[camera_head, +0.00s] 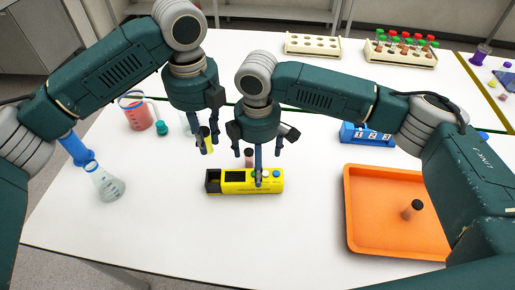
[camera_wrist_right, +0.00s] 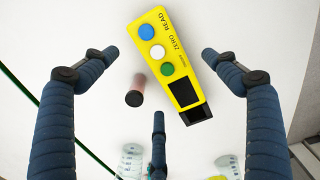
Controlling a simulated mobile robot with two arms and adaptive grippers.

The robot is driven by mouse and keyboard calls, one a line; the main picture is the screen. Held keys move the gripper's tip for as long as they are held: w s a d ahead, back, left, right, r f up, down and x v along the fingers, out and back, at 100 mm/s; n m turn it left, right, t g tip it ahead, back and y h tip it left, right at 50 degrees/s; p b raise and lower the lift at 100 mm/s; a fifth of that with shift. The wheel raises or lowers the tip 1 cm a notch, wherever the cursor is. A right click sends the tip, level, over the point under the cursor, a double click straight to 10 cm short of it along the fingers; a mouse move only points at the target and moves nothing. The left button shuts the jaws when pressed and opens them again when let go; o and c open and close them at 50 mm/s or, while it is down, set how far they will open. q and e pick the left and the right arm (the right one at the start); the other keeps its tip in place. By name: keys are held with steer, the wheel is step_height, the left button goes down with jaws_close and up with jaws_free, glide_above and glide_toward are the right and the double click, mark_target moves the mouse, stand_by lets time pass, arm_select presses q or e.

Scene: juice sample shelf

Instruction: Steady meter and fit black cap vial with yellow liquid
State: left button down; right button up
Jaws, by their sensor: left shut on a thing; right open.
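The yellow meter (camera_head: 236,188) lies on the white table with a dark opening at its left end and coloured buttons at its right. It also shows in the right wrist view (camera_wrist_right: 182,68). My left gripper (camera_head: 202,138) is shut on a vial with yellow liquid (camera_head: 207,143), held up behind and left of the meter. Fingers partly hide this vial, and its cap is hard to make out. My right gripper (camera_head: 259,160) is open over the meter's button end. In the right wrist view, its fingers (camera_wrist_right: 160,60) spread to either side of the meter, apparently not touching it.
A reddish vial with a dark cap (camera_head: 249,157) stands just behind the meter. An orange tray (camera_head: 375,240) at right holds a dark vial (camera_head: 412,208). A beaker of red liquid (camera_head: 138,117), a flask (camera_head: 106,186) and a blue number display (camera_head: 352,134) stand around. The front table is clear.

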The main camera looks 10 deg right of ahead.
mark_target(245, 181)
steer(key=shift+f, duration=3.2)
steer(key=c, duration=1.6)
arm_select(q)
step_height(245, 181, down, 6)
steer(key=m, duration=0.4)
steer(key=shift+f, duration=0.1)
arm_select(e)
steer(key=shift+o, duration=0.2)
arm_select(q)
steer(key=shift+m, duration=0.3)
steer(key=shift+f, duration=2.2)
